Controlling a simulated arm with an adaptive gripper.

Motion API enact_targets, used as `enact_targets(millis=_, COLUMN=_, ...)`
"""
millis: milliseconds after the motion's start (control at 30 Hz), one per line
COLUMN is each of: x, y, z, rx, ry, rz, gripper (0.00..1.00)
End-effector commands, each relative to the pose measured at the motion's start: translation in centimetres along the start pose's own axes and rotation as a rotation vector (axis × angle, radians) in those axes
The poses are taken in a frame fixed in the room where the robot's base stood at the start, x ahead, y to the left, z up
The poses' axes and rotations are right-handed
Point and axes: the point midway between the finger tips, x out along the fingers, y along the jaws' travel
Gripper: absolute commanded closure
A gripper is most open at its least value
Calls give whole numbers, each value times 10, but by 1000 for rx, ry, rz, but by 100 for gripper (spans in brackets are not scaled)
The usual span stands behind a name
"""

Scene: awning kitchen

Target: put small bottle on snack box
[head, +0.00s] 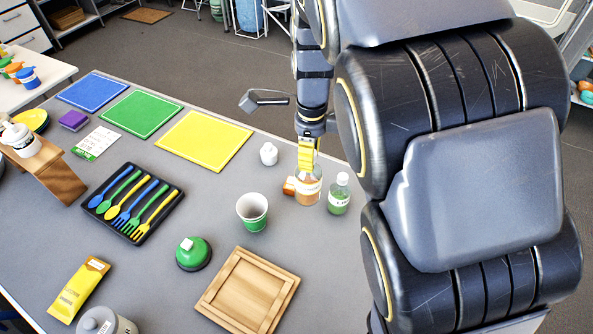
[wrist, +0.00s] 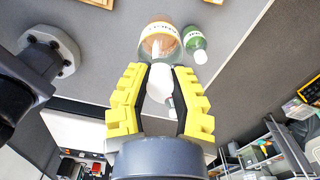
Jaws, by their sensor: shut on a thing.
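A clear bottle (head: 308,193) with orange contents and a pale label stands at the table's right side. My gripper (head: 307,150) points down over its top. In the wrist view the yellow-padded fingers (wrist: 160,92) are shut around the white top of the bottle (wrist: 158,42). A smaller bottle (head: 339,194) with green contents and a white cap stands close to its right; it also shows in the wrist view (wrist: 191,42). A yellow pack (head: 79,289) with an orange end lies at front left, possibly the snack box.
A white-green cup (head: 252,212), a small white bottle (head: 268,153), a green round item (head: 193,253) and a wooden tray (head: 287,288) surround the work area. A black cutlery tray (head: 157,227) and coloured mats (head: 204,141) lie farther left. Grey table shows between them.

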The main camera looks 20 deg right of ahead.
Motion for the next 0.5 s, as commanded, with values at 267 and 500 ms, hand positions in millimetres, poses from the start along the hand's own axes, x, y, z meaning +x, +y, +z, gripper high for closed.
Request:
enact_targets(millis=267, x=25, y=-49, z=23, rx=0, ry=0, rz=1, gripper=100)
enact_targets(millis=500, x=55, y=-87, z=41, rx=0, ry=0, rz=2, gripper=100)
